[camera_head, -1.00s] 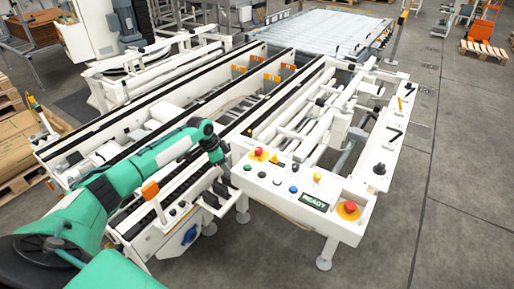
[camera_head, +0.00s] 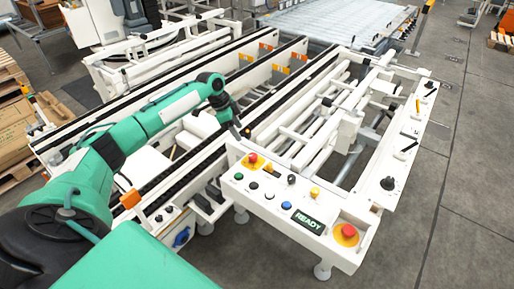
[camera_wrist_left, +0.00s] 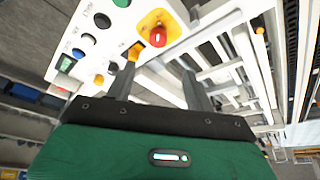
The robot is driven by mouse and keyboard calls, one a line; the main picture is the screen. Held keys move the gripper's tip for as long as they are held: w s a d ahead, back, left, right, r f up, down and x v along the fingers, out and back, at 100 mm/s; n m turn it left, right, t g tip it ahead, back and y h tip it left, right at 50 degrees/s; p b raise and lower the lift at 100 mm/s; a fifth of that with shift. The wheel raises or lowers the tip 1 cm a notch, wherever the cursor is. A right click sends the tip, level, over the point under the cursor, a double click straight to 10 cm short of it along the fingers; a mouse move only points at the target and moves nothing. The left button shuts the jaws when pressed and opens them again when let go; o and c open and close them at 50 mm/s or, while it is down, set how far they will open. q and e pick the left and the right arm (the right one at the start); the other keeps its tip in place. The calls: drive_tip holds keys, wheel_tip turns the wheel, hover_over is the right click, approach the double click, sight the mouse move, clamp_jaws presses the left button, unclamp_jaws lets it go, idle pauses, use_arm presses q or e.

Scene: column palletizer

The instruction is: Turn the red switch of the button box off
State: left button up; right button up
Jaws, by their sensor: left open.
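The white button box (camera_head: 300,245) fills the lower right of the head view. At its left end a red switch (camera_head: 252,157) sits on a yellow plate. In the left wrist view a red switch (camera_wrist_left: 157,37) on a yellow plate shows above and between the fingertips. My left gripper (camera_head: 243,128) is just behind the box's left end, close to the red switch; in the head view its fingers are small and hard to make out. In the left wrist view the gripper (camera_wrist_left: 158,66) has its two fingers apart with nothing between them. My right gripper is out of view.
A second red button (camera_head: 348,230) on yellow is at the box's right front, beside a READY display (camera_head: 308,222). Several green, black, blue and yellow controls lie between. Conveyor rails (camera_head: 190,130) run under my left arm. Grey floor is clear on the right.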

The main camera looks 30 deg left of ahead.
use_arm(q)
drive_tip(key=p, duration=0.1)
approach(252, 156)
drive_tip(key=p+x, duration=0.1)
drive_tip(key=x, duration=0.6)
drive_tip(key=shift+w, duration=0.15)
drive_tip(key=shift+x, duration=0.75)
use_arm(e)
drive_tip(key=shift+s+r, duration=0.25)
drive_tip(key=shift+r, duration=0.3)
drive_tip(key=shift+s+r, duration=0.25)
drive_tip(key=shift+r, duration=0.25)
use_arm(q)
drive_tip(key=shift+c, duration=0.4)
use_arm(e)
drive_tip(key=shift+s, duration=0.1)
